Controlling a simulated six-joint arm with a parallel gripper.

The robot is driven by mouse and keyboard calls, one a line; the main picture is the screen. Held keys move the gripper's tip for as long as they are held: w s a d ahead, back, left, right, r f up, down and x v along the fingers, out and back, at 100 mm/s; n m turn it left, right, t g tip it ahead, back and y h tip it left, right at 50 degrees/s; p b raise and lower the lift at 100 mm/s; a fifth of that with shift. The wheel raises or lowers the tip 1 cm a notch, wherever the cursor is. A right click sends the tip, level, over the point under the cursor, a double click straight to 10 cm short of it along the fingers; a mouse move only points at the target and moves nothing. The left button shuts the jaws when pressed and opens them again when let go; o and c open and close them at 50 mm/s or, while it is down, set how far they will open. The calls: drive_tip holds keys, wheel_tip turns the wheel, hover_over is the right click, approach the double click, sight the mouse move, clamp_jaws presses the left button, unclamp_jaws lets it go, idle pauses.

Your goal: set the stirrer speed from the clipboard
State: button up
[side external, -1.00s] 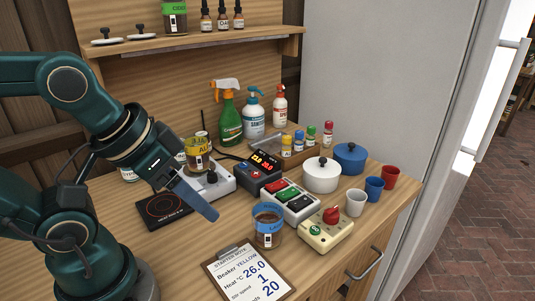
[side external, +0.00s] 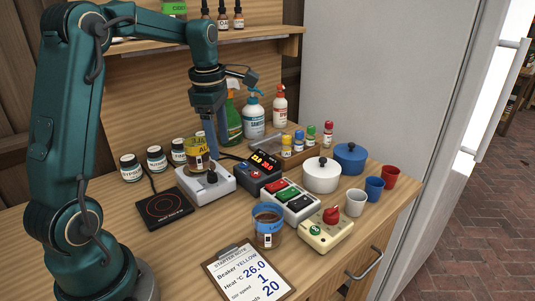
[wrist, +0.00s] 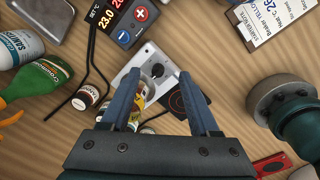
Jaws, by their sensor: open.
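The stirrer is a pale grey box (side external: 214,183) with a black knob (side external: 212,176) on its front; the knob's setting is too small to read. A beaker with a yellow label (side external: 196,160) stands on it. My gripper (side external: 211,143) is open and empty, pointing down above the stirrer's back. In the wrist view the knob (wrist: 157,70) shows between and just beyond the fingertips (wrist: 161,78), and the left finger partly hides the beaker (wrist: 139,106). The clipboard (side external: 228,279) at the front reads beaker yellow, heat 26.0, stir speed 1, and 20 on the last line.
A black hot plate (side external: 163,206) lies left of the stirrer. A temperature controller (side external: 253,176) with lit digits stands right of it, then a switch box (side external: 290,201). A beaker with a blue label (side external: 268,226) stands in front. Spray bottles (side external: 229,120) stand behind my gripper.

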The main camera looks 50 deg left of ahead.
sight(211, 171)
drive_tip(key=shift+n+g+h, duration=0.3)
drive_tip(key=shift+n+g, duration=0.2)
drive_tip(key=shift+n, duration=0.1)
drive_tip(key=a+f, duration=0.2)
drive_tip(key=f, duration=0.1)
drive_tip(key=s+a+f, duration=0.1)
drive_tip(key=shift+a+f, duration=0.25)
drive_tip(key=shift+f, duration=2.3)
clamp_jaws()
